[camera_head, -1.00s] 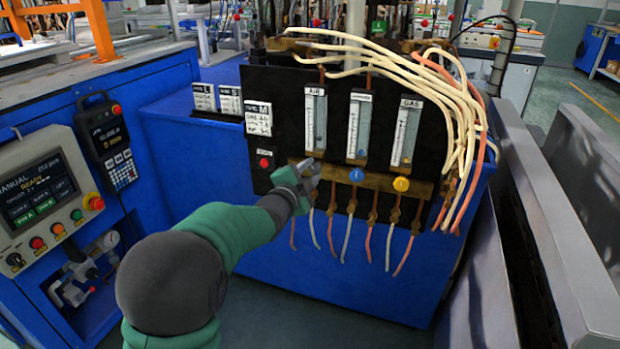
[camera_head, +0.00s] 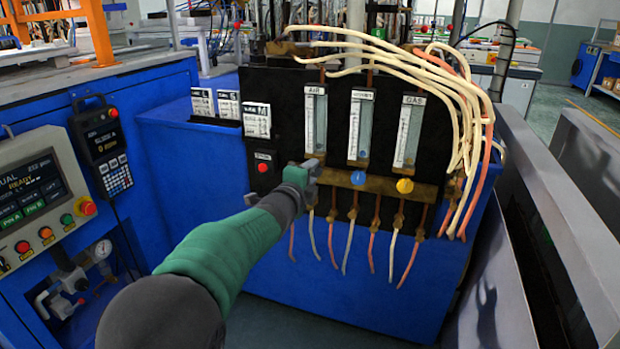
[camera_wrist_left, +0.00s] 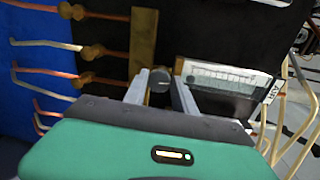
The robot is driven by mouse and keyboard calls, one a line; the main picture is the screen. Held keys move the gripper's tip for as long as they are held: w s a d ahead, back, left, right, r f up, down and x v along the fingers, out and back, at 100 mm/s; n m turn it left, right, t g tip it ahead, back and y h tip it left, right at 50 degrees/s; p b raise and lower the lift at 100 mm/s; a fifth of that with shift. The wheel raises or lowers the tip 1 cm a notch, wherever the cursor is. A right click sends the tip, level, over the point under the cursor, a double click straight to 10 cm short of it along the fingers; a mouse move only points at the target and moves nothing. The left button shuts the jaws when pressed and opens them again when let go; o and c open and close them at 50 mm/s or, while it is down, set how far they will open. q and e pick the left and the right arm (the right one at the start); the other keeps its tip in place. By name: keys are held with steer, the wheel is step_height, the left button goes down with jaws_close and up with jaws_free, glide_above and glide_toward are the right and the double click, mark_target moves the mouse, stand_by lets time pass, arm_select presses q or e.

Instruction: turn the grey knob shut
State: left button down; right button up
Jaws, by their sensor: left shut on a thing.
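The grey knob (camera_wrist_left: 160,82) sits on the brass bar below the AIR flow tube, between my left gripper's two fingers in the left wrist view. My right gripper is not in view.
The AIR flow tube (camera_head: 315,122) rises just above the gripper. Cream and orange hoses (camera_head: 470,120) hang over the panel's right side, and thin hoses dangle below the bar. A red button (camera_head: 263,168) is left of the gripper. A control panel (camera_head: 35,195) stands at the left.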

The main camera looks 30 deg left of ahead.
arm_select(q)
steer(key=shift+d+f, duration=0.15)
steer(key=shift+f, duration=0.2)
steer(key=c, duration=1)
jaws_free()
steer(key=shift+r, duration=0.2)
steer(key=p+v, duration=0.5)
steer(key=v, duration=1.1)
steer(key=shift+s+p, duration=0.3)
steer(key=shift+s, duration=0.1)
